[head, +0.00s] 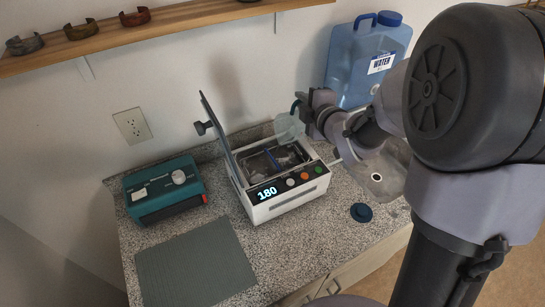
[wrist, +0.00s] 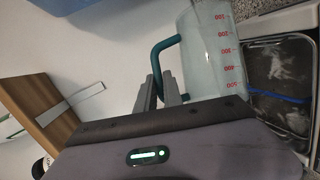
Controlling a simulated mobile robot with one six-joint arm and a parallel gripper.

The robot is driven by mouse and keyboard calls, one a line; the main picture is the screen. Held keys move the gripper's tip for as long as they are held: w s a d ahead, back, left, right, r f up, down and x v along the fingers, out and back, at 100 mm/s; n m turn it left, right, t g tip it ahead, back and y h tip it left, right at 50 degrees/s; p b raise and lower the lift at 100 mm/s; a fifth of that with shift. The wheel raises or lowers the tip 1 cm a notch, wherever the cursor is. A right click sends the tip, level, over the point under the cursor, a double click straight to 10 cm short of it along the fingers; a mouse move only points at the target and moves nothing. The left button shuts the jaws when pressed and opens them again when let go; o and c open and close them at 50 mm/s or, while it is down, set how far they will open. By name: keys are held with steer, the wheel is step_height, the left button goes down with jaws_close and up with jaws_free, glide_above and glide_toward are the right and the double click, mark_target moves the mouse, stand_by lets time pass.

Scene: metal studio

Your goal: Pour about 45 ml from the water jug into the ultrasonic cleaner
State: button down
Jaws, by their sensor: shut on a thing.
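The water jug (head: 288,126) is a clear jug with red marks and a teal handle. It is held up beside the back right of the ultrasonic cleaner (head: 291,200). My gripper (head: 303,112) is shut on its handle. In the wrist view, my gripper's fingers (wrist: 163,88) close on the handle beside the marked wall of the jug (wrist: 208,50). I cannot tell the jug's exact tilt or water level. The cleaner is white, with its lid raised at the left, an open basin and a display reading 180. Its basin shows in the wrist view (wrist: 278,72).
A teal device (head: 164,191) and a grey mat (head: 195,266) lie left of the cleaner. A large blue water container (head: 350,62) stands at the back. A wooden shelf (head: 170,25) hangs above.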

steer(key=shift+s+a+f+b, duration=0.1)
steer(key=shift+s+a+b, duration=0.3)
steer(key=shift+b, duration=0.6)
steer(key=shift+m+g, duration=0.3)
steer(key=shift+m, duration=0.2)
steer(key=d+r+p, duration=0.1)
steer(key=p, duration=0.3)
steer(key=w+d+r+p, duration=0.1)
steer(key=p, duration=0.3)
steer(key=shift+w+d+r, duration=0.3)
steer(key=shift+r, duration=0.1)
steer(key=shift+w+d+f+m+g+y+p, duration=0.4)
steer(key=shift+w+d+f+m+g+p, duration=0.15)
steer(key=shift+w+d+f, duration=0.35)
steer(key=shift+s+d+r+m+y+p, duration=0.15)
steer(key=shift+r+m+y+p, duration=0.15)
steer(key=shift+p, duration=0.75)
steer(key=shift+d+m+p, duration=0.1)
steer(key=shift+m+p, duration=0.15)
steer(key=shift+p, duration=0.15)
steer(key=shift+w+d+f, duration=0.15)
steer(key=shift+w+d, duration=0.1)
steer(key=shift+w, duration=0.05)
steer(key=shift+a, duration=0.1)
steer(key=shift+s, duration=0.1)
